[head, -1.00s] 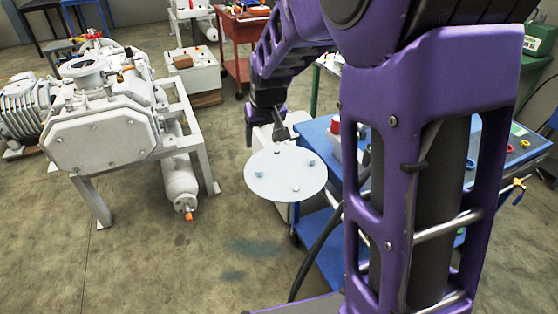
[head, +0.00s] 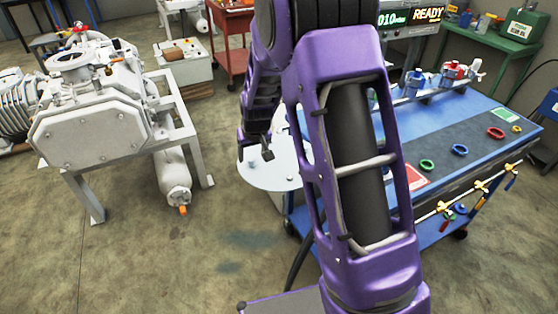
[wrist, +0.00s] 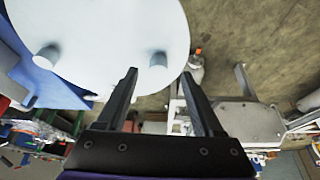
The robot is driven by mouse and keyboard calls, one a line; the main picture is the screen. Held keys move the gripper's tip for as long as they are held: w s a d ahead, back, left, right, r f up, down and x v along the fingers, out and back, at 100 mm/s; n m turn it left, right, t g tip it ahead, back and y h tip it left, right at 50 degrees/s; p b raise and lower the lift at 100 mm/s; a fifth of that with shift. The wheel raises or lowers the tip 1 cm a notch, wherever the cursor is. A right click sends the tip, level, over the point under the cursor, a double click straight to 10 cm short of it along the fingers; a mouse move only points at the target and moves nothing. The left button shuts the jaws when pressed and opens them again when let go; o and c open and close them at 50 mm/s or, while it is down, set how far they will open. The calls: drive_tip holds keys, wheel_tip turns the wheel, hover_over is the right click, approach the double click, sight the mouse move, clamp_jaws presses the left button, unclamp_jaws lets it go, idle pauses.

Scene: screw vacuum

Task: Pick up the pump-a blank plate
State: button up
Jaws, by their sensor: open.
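The blank plate is a flat pale round disc (head: 262,178) in the head view, beside the left end of the blue cart. My arm and gripper hide part of it. In the wrist view the plate (wrist: 105,25) fills the upper left, with two short grey pegs (wrist: 48,57) showing on its face. My gripper (head: 255,148) is over the plate's far left part in the head view. In the wrist view my gripper (wrist: 158,74) is open and empty, with one peg (wrist: 158,60) showing between and just beyond its fingertips. I cannot tell whether they touch.
The blue cart (head: 470,125) to the right carries coloured rings and valve fittings. A large white pump on a frame (head: 95,125) stands to the left. A red cart (head: 232,50) and a white box (head: 188,72) stand behind. The floor (head: 215,265) in front is open.

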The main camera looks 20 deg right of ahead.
sight(252, 159)
drive_tip(key=x, duration=0.3)
drive_tip(key=shift+w+d+f, duration=0.1)
drive_tip(key=shift+w+f, duration=0.1)
drive_tip(key=shift+f, duration=0.15)
clamp_jaws()
idle(1.0)
drive_tip(key=shift+w+r, duration=0.1)
drive_tip(key=shift+r, duration=0.1)
